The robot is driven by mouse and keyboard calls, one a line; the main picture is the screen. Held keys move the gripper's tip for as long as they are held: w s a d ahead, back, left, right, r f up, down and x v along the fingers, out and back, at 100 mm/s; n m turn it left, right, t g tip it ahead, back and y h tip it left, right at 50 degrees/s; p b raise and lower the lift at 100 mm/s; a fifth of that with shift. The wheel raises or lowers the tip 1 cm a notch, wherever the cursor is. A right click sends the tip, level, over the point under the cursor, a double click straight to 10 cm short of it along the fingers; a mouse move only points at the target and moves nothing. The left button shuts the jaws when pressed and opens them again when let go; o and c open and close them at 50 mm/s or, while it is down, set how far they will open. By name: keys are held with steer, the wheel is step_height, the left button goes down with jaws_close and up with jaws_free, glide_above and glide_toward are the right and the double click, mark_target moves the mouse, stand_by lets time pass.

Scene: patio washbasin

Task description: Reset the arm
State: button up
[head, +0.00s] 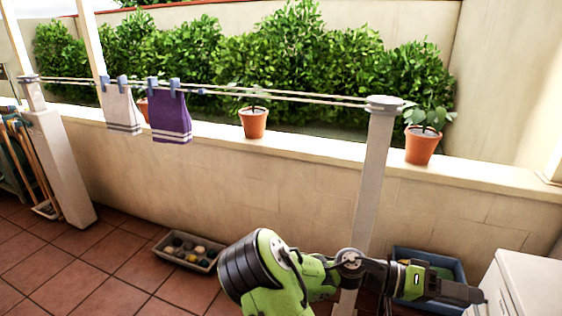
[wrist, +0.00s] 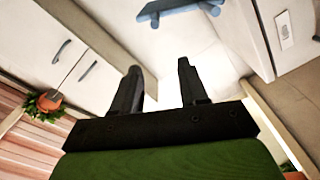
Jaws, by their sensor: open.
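My gripper (head: 476,295) is at the lower right of the head view, at the end of my green and black arm, close to a white cabinet or appliance (head: 525,285). In the wrist view my gripper (wrist: 160,88) shows two dark fingers standing apart with nothing between them. Beyond the fingertips is a pale surface, with a blue object (wrist: 180,10) at the top edge that I cannot identify. My arm covers part of a blue bin (head: 440,262) on the floor.
A post (head: 372,180) holds clotheslines with a white cloth (head: 122,110) and a purple cloth (head: 170,117). Potted plants (head: 253,122) (head: 419,148) stand on the wall ledge. A tray of round things (head: 165,258) lies on the tiles.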

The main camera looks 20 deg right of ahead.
steer(key=w+a+f+n+t+y+p, duration=0.1)
steer(key=a+f+n+t+y+p, duration=0.15)
steer(key=a+t+y, duration=0.2)
steer(key=w+a+f+n+t+y+p, duration=0.1)
steer(key=w+a+n+t+y+p, duration=0.1)
steer(key=a+n+t+y, duration=0.25)
steer(key=s+a+r+n+t+y+p, duration=0.1)
steer(key=a+r+n+t+y+p, duration=0.1)
steer(key=a+r, duration=0.4)
steer(key=s+a+r+n+t+y+p, duration=0.2)
steer(key=a+r+n+t, duration=0.3)
steer(key=a, duration=0.9)
step_height(320, 180, up, 2)
steer(key=shift+r+t+y, duration=0.1)
steer(key=shift+t+y, duration=0.2)
steer(key=shift+t, duration=0.4)
jaws_close()
